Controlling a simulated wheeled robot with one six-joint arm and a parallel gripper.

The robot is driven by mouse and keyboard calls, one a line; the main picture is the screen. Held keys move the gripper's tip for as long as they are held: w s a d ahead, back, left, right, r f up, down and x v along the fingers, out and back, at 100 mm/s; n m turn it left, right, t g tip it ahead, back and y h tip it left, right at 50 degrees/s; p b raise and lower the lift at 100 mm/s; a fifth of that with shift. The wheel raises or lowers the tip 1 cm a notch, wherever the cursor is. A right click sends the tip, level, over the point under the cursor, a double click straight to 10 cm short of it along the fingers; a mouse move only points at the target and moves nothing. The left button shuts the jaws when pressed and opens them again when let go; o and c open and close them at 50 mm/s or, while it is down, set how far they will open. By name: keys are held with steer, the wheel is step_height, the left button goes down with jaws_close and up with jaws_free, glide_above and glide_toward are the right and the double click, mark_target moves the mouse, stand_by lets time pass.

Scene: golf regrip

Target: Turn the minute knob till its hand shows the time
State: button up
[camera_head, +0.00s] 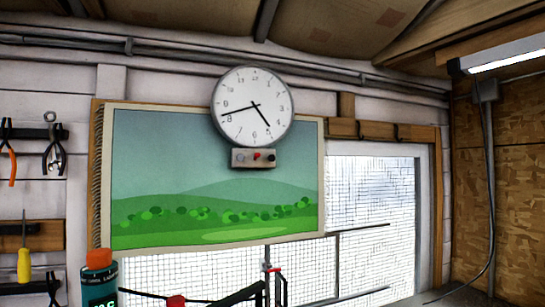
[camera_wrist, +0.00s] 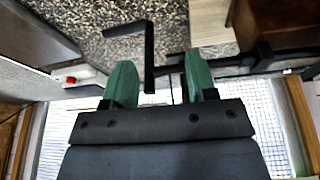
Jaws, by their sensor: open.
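A round white wall clock (camera_head: 240,90) with a grey rim hangs high on the wall in the head view. One dark hand points left and slightly down, near the 8; another points to the lower right, between the 4 and the 5. A small grey box (camera_head: 253,165) sits just under the clock. The clock is not visible there.
A bent black rod (camera_wrist: 149,45) shows between the fingers in the wrist view; its distance is unclear. A landscape picture (camera_head: 200,160) hangs behind the clock. Pliers (camera_head: 53,150), a screwdriver (camera_head: 23,262) and an orange-capped bottle (camera_head: 99,280) are at left. A window (camera_head: 370,210) is at right.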

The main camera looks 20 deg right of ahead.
steer(key=w+d+r+m+t+h+p, duration=0.1)
steer(key=w+d+r+t, duration=0.15)
steer(key=w+r, duration=0.3)
steer(key=w+d+r+t+h+p, duration=0.1)
steer(key=w+d+r, duration=0.3)
steer(key=w+r, duration=0.15)
steer(key=n+t+y+p, duration=0.2)
steer(key=t+y, duration=0.1)
steer(key=t, duration=1.3)
glide_toward(272, 159)
steer(key=shift+g, duration=0.35)
steer(key=p+x, duration=0.3)
steer(key=x, duration=0.1)
steer(key=r+p+x, duration=0.1)
steer(key=p+x, duration=0.2)
steer(key=shift+w+r, duration=0.15)
steer(key=shift+w+p, duration=0.4)
steer(key=shift+w, duration=0.15)
steer(key=shift+c, duration=0.3)
